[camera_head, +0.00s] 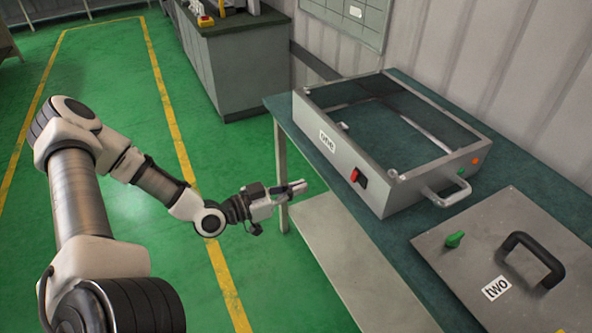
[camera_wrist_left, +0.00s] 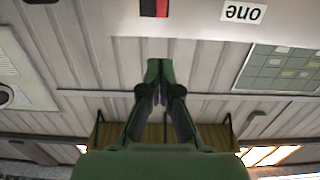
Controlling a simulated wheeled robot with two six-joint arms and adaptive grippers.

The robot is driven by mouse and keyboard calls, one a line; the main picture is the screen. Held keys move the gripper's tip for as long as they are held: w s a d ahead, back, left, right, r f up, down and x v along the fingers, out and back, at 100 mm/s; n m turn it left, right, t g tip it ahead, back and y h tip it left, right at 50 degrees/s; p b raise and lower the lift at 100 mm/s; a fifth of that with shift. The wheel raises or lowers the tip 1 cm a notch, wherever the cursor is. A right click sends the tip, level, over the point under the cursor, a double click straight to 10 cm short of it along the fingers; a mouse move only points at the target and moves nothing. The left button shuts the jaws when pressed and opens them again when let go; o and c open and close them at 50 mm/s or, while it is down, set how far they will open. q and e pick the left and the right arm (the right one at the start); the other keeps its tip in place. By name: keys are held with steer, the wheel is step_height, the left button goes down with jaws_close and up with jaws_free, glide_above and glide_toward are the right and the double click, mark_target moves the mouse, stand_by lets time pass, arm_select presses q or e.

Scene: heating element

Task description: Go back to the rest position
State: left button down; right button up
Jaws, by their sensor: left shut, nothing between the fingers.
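My left gripper (camera_head: 293,189) is in the head view, off the left edge of the table and in front of the box labelled "one". Its fingers are shut and empty. In the left wrist view the shut fingers (camera_wrist_left: 160,88) are in the middle, and the picture is upside down. The grey box (camera_head: 333,168) labelled "one" stands on the table, with a red and black switch (camera_head: 357,176) on its front. The switch also shows at the top of the left wrist view (camera_wrist_left: 154,7). The gripper is apart from the box. My right gripper does not show.
A grey plate labelled "two" (camera_head: 455,268) with a black handle (camera_head: 534,258) and a green knob (camera_head: 454,239) lies on the green-topped table (camera_head: 405,228). A lower shelf (camera_head: 345,262) is under the table. A grey cabinet (camera_head: 240,65) stands behind. Green floor is free at left.

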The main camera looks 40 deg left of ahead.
arm_select(q)
steer(key=shift+w+f, duration=0.1)
stand_by(0.3)
steer(key=s+d+f+m+g, duration=0.1)
steer(key=s+d+f+g, duration=0.45)
steer(key=d+f, duration=0.3)
steer(key=s+d+f+m+g, duration=0.2)
steer(key=s+d+f+g, duration=0.3)
steer(key=d+f+g, duration=0.3)
steer(key=s+a+f+n+g+y, duration=0.1)
steer(key=s+a+f+n+y, duration=0.1)
steer(key=s+f+n+y, duration=0.1)
steer(key=s+a+f+n+g+y, duration=0.2)
steer(key=s+a+n+y, duration=0.1)
steer(key=s, duration=0.5)
steer(key=shift+f+n+y, duration=0.4)
steer(key=shift+n+y, duration=0.1)
steer(key=shift+n, duration=0.6)
